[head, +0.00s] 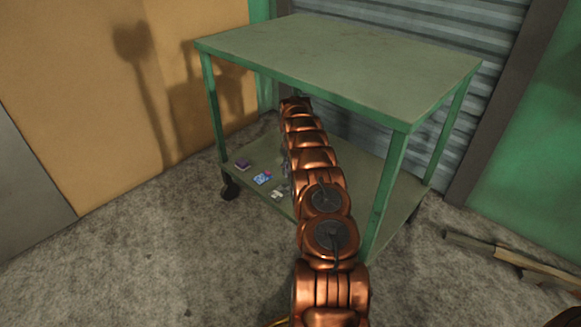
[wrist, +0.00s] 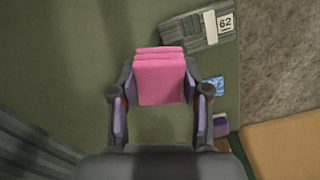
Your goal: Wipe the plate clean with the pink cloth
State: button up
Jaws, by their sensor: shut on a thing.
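The pink cloth (wrist: 160,80) is a folded block in the wrist view. My gripper (wrist: 161,92) is shut on it, with a finger at each side. A grey plate (wrist: 192,36) with dark streaks lies on the shelf just beyond the cloth, up and to the right. It bears a pale strip and a white label marked "62". The cloth hides part of the shelf and perhaps the plate's near left edge. I cannot tell whether cloth and plate touch. In the head view my arm hides the gripper and cloth.
The green cart's lower shelf (head: 252,181) holds a blue card (head: 262,178) and a small purple thing (head: 242,164) near its left edge. The cart's top (head: 340,60) overhangs the shelf, with posts at the corners. Planks (head: 510,258) lie on the floor at right.

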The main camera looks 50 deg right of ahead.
aim_at(280, 192)
jog(key=shift+f+b, duration=1)
jog(key=shift+f, duration=1.85)
jog(key=shift+a, duration=0.15)
jog(key=shift+c, duration=0.4)
jog(key=shift+a+f, duration=0.2)
jog(key=shift+a, duration=0.1)
jog(key=shift+a+r+b, duration=0.1)
jog(key=shift+a+b, duration=0.5)
jog(key=shift+a, duration=2.3)
jog(key=shift+b, duration=0.35)
jog(key=shift+w+d, duration=0.1)
jog(key=shift+d, duration=0.15)
jog(key=shift+d+p, duration=0.65)
jog(key=shift+d, duration=2.4)
jog(key=shift+d+r, duration=0.1)
jog(key=shift+r, duration=0.05)
jog(key=shift+r+p, duration=1.65)
jog(key=shift+r, duration=2.3)
